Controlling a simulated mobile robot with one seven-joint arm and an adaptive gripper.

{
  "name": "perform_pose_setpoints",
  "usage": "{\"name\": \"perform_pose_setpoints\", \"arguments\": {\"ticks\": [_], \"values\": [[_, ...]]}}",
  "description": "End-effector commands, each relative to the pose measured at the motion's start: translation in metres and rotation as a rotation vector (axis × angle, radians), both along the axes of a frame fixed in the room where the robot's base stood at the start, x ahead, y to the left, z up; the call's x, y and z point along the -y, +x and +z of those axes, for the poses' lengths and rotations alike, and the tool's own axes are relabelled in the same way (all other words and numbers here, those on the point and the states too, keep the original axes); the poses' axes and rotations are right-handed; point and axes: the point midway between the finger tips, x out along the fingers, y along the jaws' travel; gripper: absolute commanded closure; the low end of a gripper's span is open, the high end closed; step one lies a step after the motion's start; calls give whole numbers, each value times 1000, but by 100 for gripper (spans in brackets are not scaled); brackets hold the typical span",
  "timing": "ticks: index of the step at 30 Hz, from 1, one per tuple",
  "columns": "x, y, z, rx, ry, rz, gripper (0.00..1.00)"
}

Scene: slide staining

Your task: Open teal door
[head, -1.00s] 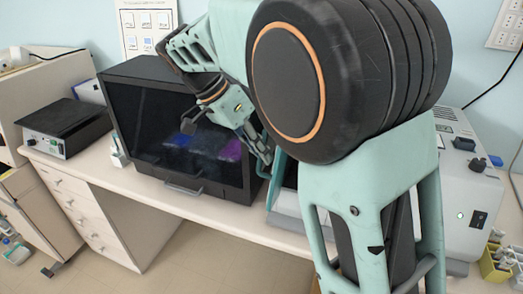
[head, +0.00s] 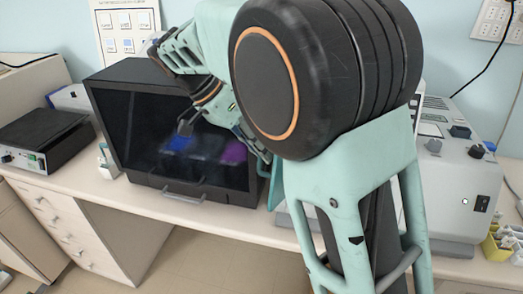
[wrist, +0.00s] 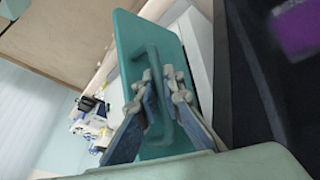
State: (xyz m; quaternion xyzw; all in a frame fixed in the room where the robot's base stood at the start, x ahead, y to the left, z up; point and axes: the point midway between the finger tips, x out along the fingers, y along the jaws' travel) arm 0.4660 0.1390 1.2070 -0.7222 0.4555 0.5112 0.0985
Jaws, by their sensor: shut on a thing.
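The teal door (wrist: 128,55) shows in the wrist view as a flat panel with rounded corners and a teal bar handle (wrist: 158,68). My gripper (wrist: 164,82) is shut on this handle, with a finger on each side of it. In the head view a narrow strip of the door (head: 275,183) shows beside my arm. My gripper (head: 263,153) is small there and partly hidden behind my arm. My arm also hides most of the machine behind the door, so I cannot tell the door's exact angle.
A black glass-fronted cabinet (head: 130,150) with a front handle stands on the bench (head: 160,203), left of the door. A grey machine (head: 455,190) stands to the right, with a yellow container (head: 497,247) beside it. A black box (head: 40,138) sits far left.

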Motion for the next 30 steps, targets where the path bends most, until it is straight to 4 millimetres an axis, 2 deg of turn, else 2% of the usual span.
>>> {"name": "perform_pose_setpoints", "arguments": {"ticks": [23, 24, 26, 30], "values": [[-1, -1, -1, -2, 2, 15, 100], [-1, -1, -1, -2, 2, 15, 90], [-1, -1, -1, -2, 2, 15, 84], [-1, -1, -1, -1, 1, 15, 84]]}}
